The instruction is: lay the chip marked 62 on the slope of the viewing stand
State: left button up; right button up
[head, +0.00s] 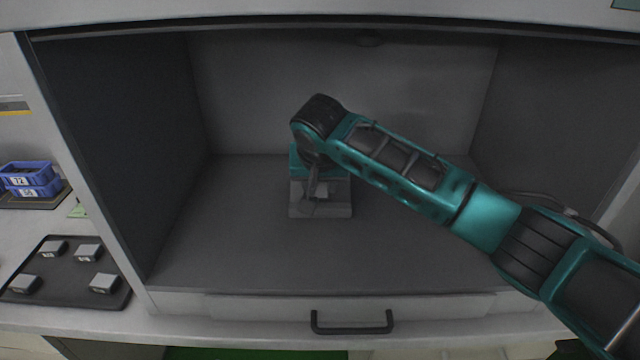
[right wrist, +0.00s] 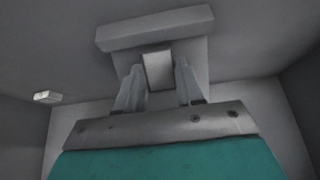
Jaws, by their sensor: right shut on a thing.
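My right gripper (head: 313,183) reaches into the grey chamber, over the viewing stand (head: 340,211). In the right wrist view its two fingers (right wrist: 158,78) are shut on a small light-grey chip (right wrist: 158,66). The chip's marking cannot be read. The stand (right wrist: 155,28) shows just behind the chip, with a raised bar along one edge and the sloped face under the chip. I cannot tell whether the chip touches the slope. In the head view the gripper and wrist hide part of the stand. My left gripper is not in view.
A dark tray (head: 66,284) with several grey chips lies on the counter at left. Blue bins (head: 30,180) stand behind it. The chamber has side walls (head: 130,150), a back wall and a front drawer handle (head: 351,330). The chamber floor (head: 240,255) around the stand is clear.

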jog(key=shift+w+f, duration=0.1)
jog(key=shift+f, duration=0.05)
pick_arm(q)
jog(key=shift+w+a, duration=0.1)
pick_arm(e)
jog(key=o, duration=1.1)
pick_arm(q)
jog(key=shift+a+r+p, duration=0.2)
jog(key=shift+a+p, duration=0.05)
jog(key=shift+p, duration=0.4)
pick_arm(e)
jog(key=v, duration=0.7)
jog(key=shift+r, duration=0.25)
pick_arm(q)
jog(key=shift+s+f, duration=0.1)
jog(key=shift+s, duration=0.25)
pick_arm(e)
jog(key=shift+s+f, duration=0.1)
jog(key=shift+s, duration=0.15)
